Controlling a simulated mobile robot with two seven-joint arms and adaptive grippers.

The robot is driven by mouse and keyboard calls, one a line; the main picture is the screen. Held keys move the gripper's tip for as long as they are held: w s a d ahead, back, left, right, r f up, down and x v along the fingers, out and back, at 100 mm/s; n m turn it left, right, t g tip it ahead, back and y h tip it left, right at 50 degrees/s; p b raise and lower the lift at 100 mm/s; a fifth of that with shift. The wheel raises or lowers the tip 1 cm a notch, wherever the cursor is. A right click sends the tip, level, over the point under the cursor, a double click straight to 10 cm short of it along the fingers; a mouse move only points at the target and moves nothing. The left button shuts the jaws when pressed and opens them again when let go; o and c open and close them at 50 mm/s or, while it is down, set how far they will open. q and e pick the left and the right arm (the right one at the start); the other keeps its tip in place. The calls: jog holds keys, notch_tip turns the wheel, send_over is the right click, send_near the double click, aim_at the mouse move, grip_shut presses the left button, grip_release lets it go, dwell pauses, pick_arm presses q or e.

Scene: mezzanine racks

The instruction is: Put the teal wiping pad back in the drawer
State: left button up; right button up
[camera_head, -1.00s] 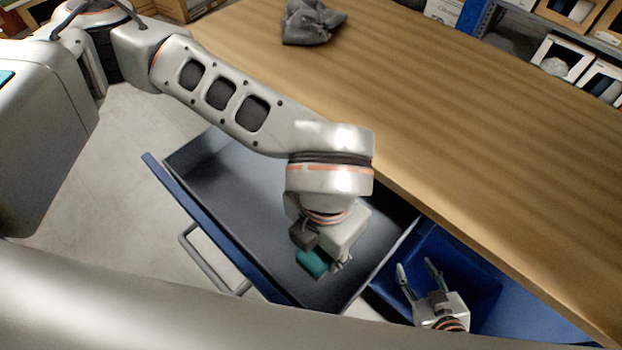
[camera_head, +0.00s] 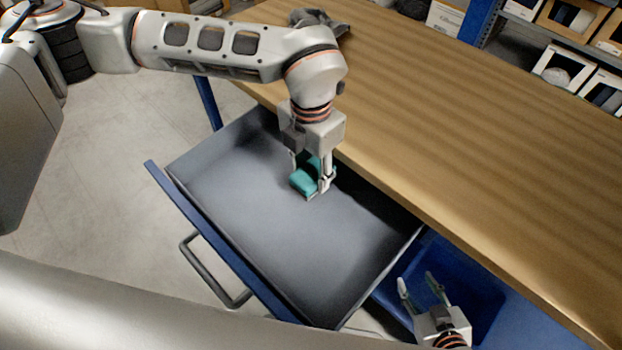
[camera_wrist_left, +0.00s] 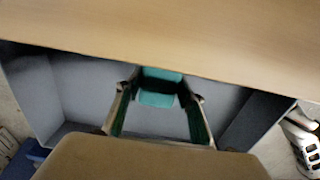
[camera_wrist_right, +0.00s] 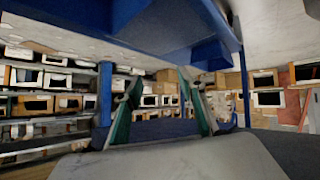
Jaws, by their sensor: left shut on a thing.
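The teal wiping pad (camera_head: 305,178) is between the fingers of my left gripper (camera_head: 311,186), which is shut on it. In the head view they are over the back part of the open drawer (camera_head: 250,215), close to the table edge. The left wrist view shows the pad (camera_wrist_left: 158,88) between the fingertips with the drawer's grey floor behind it. I cannot tell whether the pad touches the drawer floor. The drawer is pulled out and otherwise looks empty. My right gripper (camera_head: 421,290) is open and empty at the lower right, by a blue bin.
The wooden tabletop (camera_head: 470,130) overhangs the drawer's back. A grey cloth (camera_head: 325,22) lies on it, partly behind my left arm. The blue bin (camera_head: 470,275) is right of the drawer. Racks with boxes (camera_head: 570,60) stand at the upper right.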

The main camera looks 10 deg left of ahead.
aim_at(311, 182)
pick_arm(q)
notch_tip(311, 182, down, 4)
jog(key=shift+r, duration=0.3)
pick_arm(e)
jog(key=shift+w+r, duration=0.15)
jog(key=shift+w, duration=0.2)
pick_arm(q)
jog(key=o, duration=1)
pick_arm(e)
jog(key=shift+s+f, duration=0.2)
pick_arm(q)
notch_tip(311, 182, up, 12)
jog(key=shift+r+p, duration=0.1)
jog(key=shift+p, duration=0.35)
pick_arm(e)
jog(key=shift+s+a+r, duration=0.15)
jog(key=shift+s+r, duration=0.1)
jog(key=shift+r, duration=0.05)
jog(key=shift+w+r, duration=0.15)
jog(key=shift+w, duration=0.05)
